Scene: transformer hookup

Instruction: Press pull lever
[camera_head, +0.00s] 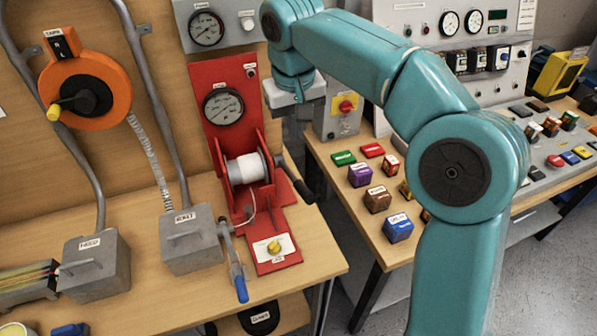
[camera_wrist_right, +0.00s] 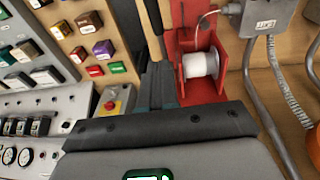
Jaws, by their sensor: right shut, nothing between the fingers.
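A metal lever with a blue grip (camera_head: 240,282) hangs at the front edge of the wooden bench, between a grey box and the red winch base. I cannot read a label that names it as the pull lever. The red winch (camera_head: 247,168) holds a white spool and has a crank with a black handle (camera_head: 302,190); the winch also shows in the right wrist view (camera_wrist_right: 200,65). My right gripper (camera_wrist_right: 163,85) is shut and empty, its dark fingers pointing towards the winch. In the head view its grey body is above and right of the winch, apart from the blue lever. My left gripper is not in view.
Grey boxes (camera_head: 192,240) with conduits stand left of the winch. An orange reel (camera_head: 85,88) is on the wooden back wall. A second table (camera_head: 340,185) on the right holds coloured blocks and a control panel. A gap separates the tables.

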